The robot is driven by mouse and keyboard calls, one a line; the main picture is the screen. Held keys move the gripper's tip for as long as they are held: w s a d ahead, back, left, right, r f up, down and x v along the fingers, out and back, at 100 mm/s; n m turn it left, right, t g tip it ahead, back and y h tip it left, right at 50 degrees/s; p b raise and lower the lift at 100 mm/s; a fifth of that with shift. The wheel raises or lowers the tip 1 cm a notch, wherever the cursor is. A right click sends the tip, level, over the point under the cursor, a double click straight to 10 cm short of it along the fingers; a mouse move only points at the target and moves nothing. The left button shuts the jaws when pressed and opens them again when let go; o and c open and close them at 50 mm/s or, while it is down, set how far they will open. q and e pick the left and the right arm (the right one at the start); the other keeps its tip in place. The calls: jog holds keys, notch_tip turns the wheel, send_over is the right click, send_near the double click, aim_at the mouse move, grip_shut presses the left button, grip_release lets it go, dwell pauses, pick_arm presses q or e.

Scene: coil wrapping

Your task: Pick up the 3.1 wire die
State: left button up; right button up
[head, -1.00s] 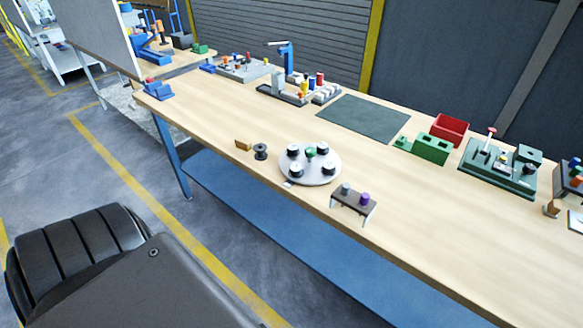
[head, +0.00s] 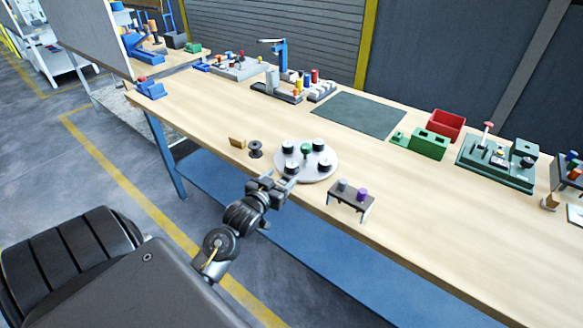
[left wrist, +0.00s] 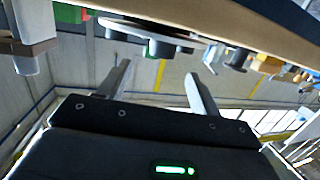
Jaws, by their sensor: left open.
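No label reading 3.1 can be read, so I cannot tell which piece is the 3.1 wire die. A round pale turntable (head: 323,175) near the table's front edge carries several black round pieces and a green knob (head: 306,149). A small dark stand (head: 349,200) to its right holds a grey cylinder (head: 342,185) and a purple cylinder (head: 362,194). My left gripper (head: 284,184) is at the turntable's front edge in the head view. In the left wrist view it (left wrist: 163,78) is open and empty, with the turntable (left wrist: 145,27) beyond its fingers. My right gripper is out of view.
A black spool (head: 255,149) and a tan block (head: 237,142) sit left of the turntable. A green mat (head: 357,115), green block (head: 430,142), red bin (head: 447,124) and green fixture (head: 497,162) lie farther back. The wooden table (head: 420,210) is clear right of the stand.

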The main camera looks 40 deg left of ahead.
aim_at(294, 161)
pick_arm(q)
jog(key=p+x, duration=0.1)
jog(key=x, duration=0.4)
jog(key=shift+w, duration=0.25)
jog(key=shift+w+a+r, duration=0.1)
jog(key=shift+w+a, duration=0.05)
jog(key=shift+w, duration=0.2)
jog(key=p+x, duration=0.1)
jog(key=x, duration=0.3)
jog(key=shift+w+a+p, duration=0.2)
jog(key=shift+p, duration=0.1)
jog(key=c, duration=1.2)
jog(key=shift+c, duration=0.2)
